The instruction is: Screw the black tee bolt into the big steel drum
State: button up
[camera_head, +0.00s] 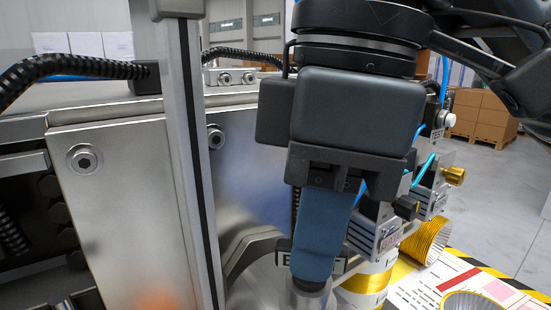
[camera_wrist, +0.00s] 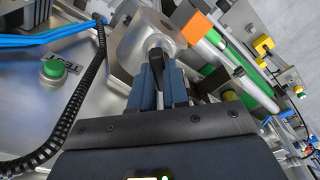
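My gripper (camera_head: 314,268) points down at the machine in the head view, its blue fingers just above a small steel cylinder (camera_head: 309,297). In the wrist view, the fingers of my gripper (camera_wrist: 163,70) are close together on both sides of the black tee bolt (camera_wrist: 168,62). The bolt's tip is at or close to a round steel collar (camera_wrist: 158,42); I cannot tell how deep it sits. The big steel drum (camera_wrist: 128,46) lies around and behind this collar. In the head view the drum is mostly hidden behind my gripper and the machine frame.
A steel upright post (camera_head: 190,160) stands left of my gripper. A black ribbed hose (camera_wrist: 85,90) and a green button (camera_wrist: 54,69) lie to the left in the wrist view.

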grip_shut()
jog(key=shift+r+m+p, duration=0.1)
jog(key=shift+m+p, duration=1.1)
jog(key=shift+m, duration=0.4)
jog(key=shift+m+t+p, duration=0.3)
jog(key=shift+m+p, duration=0.75)
jog(key=shift+m, duration=0.45)
jog(key=shift+m+h+p, duration=0.4)
jog(key=shift+m+p, duration=1.8)
jog(key=shift+m, duration=0.1)
jog(key=shift+m+t, duration=0.3)
jog(key=shift+m, duration=0.4)
jog(key=m, duration=0.4)
jog(key=shift+a+m+h, duration=0.1)
jog(key=shift+m+h, duration=0.2)
jog(key=shift+m, duration=0.1)
